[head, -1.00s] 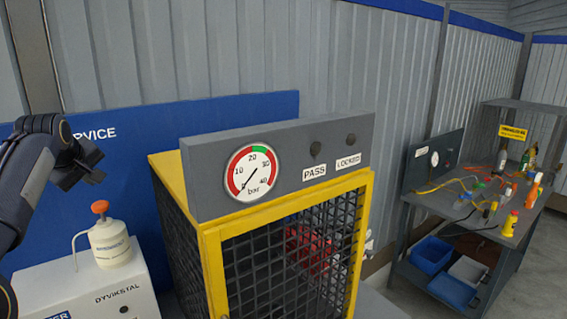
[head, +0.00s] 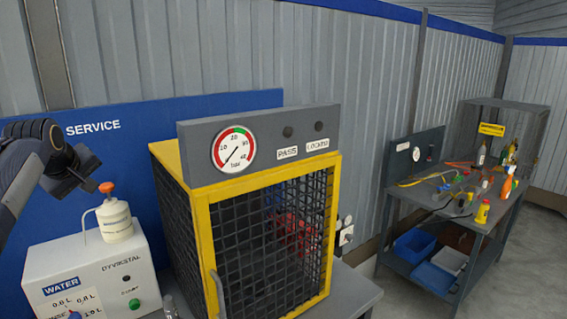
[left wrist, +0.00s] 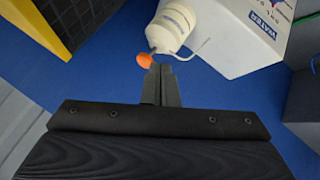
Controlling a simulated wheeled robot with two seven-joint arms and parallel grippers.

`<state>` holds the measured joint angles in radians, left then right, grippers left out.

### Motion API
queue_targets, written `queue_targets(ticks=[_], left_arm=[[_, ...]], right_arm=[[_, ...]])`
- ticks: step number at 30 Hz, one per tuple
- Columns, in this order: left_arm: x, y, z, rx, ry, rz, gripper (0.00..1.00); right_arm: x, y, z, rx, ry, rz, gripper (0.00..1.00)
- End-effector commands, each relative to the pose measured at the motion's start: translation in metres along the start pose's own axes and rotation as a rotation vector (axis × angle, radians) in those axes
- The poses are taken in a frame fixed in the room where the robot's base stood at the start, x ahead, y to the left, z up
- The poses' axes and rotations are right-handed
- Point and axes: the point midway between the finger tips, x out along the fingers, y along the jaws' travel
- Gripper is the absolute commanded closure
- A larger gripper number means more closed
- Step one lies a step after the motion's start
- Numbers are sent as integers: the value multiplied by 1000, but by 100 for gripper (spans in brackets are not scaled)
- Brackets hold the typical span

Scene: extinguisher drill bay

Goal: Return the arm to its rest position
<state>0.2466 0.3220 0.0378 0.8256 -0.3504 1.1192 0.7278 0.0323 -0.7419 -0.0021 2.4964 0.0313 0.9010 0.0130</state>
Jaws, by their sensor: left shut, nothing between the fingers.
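My left gripper (head: 84,178) is raised at the left of the head view, in front of the blue SERVICE panel (head: 110,150). It is shut and empty. In the left wrist view its closed fingers (left wrist: 160,84) point toward the white bottle (left wrist: 168,30) with the orange knob. In that picture the fingertips lie just below the orange knob (left wrist: 146,60); I cannot tell the gap between them. In the head view the bottle (head: 115,222) stands upright on the white DYVIKSTAL unit (head: 95,265), below and right of the gripper. My right gripper is in neither view.
A yellow-framed mesh cage (head: 205,240) with a red object (head: 290,232) inside stands right of the white unit. Its gauge panel (head: 260,142) is on top. A workbench (head: 470,225) with bottles, tools and blue bins stands at the right. Grey floor shows beside it.

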Motion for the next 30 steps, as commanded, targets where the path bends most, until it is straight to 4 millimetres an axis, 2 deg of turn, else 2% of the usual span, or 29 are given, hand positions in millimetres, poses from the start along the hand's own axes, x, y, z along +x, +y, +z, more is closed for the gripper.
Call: queue_targets(ticks=[8, 14, 17, 21, 27, 30], left_arm=[[-22, -11, 45, 108, -68, 30, 100], [-44, -34, 107, 232, -151, 69, 100], [-59, -56, 158, 321, -212, 102, 100], [-78, -101, 247, 457, -309, 161, 100], [-90, -171, 371, 620, -429, 247, 100], [-92, -198, 416, 674, -471, 279, 100]], right_arm=[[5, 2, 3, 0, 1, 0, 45], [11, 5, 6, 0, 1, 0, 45], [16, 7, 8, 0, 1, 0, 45], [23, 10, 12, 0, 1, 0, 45], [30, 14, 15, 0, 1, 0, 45], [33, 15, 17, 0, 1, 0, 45]])
